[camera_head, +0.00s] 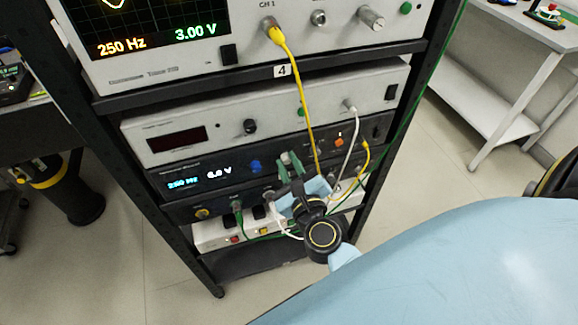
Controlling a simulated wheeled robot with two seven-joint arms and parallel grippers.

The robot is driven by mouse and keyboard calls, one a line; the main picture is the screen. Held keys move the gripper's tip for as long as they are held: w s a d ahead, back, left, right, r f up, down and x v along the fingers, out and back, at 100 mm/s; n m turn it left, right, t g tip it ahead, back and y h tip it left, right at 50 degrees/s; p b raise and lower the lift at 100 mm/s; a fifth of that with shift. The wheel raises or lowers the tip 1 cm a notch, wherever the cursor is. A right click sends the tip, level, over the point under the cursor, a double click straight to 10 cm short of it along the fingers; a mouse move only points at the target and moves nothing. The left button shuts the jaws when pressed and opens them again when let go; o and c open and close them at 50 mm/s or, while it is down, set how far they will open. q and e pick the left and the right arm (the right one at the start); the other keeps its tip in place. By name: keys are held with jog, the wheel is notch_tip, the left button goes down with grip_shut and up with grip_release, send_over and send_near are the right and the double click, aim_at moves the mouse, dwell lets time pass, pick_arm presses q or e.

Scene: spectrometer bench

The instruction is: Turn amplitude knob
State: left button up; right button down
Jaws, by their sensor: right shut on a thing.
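The dark function generator (185,171) sits in the rack, and its display (197,179) reads 250 Hz and 6.0 V. A blue knob (256,166) stands on its front, left of my right gripper (283,168). That gripper reaches in from the lower right and is shut on a knob at the generator's front. The fingers cover this knob almost fully, so its marking and angle are hidden; I take it for the amplitude knob. The oscilloscope above (170,62) reads 250 Hz and 3.00 V. My left gripper is not in view.
A yellow cable (299,85) hangs from the oscilloscope down past my right gripper. A white cable (352,130) and a green cable (238,217) run close by. A power strip (212,238) lies below. A white bench (500,85) stands at the right.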

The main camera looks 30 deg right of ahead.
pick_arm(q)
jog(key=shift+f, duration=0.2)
pick_arm(e)
jog(key=shift+m, duration=0.6)
jog(key=c, duration=1.3)
grip_release()
jog(key=shift+s, duration=0.1)
pick_arm(q)
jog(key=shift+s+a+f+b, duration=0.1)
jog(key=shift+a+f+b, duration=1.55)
jog(key=shift+b, duration=0.15)
pick_arm(e)
jog(key=shift+v, duration=6.65)
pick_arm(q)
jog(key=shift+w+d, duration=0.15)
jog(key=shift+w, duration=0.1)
